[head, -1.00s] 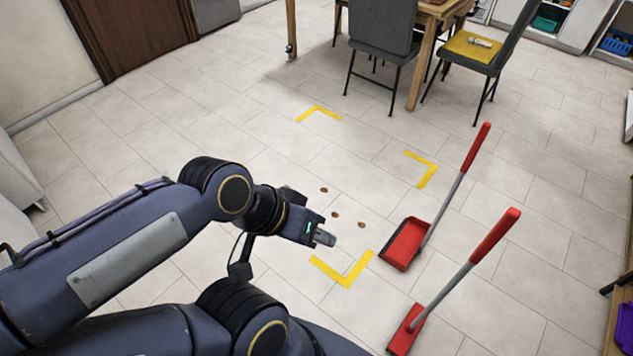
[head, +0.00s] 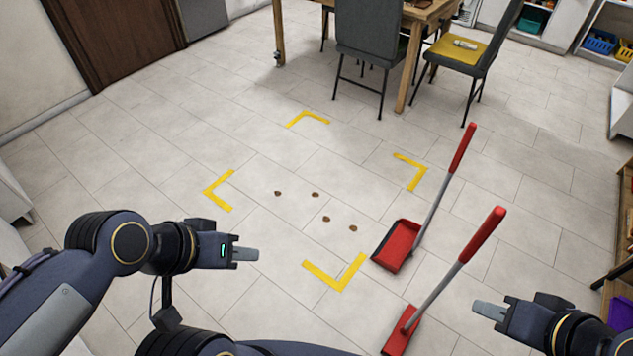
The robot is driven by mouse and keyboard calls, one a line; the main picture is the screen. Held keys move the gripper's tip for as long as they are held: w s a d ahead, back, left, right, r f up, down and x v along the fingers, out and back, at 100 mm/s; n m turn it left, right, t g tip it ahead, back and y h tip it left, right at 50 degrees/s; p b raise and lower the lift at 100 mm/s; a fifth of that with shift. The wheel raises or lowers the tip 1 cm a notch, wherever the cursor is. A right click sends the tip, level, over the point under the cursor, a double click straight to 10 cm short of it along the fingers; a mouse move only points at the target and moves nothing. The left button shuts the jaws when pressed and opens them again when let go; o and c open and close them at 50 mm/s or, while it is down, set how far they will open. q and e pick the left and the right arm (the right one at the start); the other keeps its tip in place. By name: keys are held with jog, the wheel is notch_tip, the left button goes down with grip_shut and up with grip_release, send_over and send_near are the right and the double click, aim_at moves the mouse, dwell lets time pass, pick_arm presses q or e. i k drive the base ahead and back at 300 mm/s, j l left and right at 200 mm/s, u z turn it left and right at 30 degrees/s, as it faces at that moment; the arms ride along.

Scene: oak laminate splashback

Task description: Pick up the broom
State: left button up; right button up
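The broom stands upright and tilted on the floor in the head view, with a red grip (head: 483,235), a grey shaft and a red head (head: 401,332). Behind it a red dustpan (head: 398,246) stands with its own long red-ended handle. My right gripper (head: 488,310) is to the right of the broom's shaft, apart from it, with its fingertips pointing left. My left gripper (head: 246,254) is well to the left of the broom, pointing right. Both show no held object; the finger gap cannot be made out in either.
Yellow corner marks (head: 336,276) frame several small brown bits (head: 326,219) on the tiled floor. A table (head: 430,14) and chairs (head: 374,40) stand at the back. A wooden shelf unit (head: 618,270) is at the right edge. Floor left of the dustpan is open.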

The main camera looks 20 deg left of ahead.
aim_at(397, 343)
jog(key=j+z, duration=0.25)
jog(key=z, duration=0.2)
jog(key=j+z, duration=0.2)
jog(key=z, duration=0.25)
jog(key=k+j+z, duration=0.1)
jog(key=j+z, duration=0.15)
jog(key=z, duration=0.2)
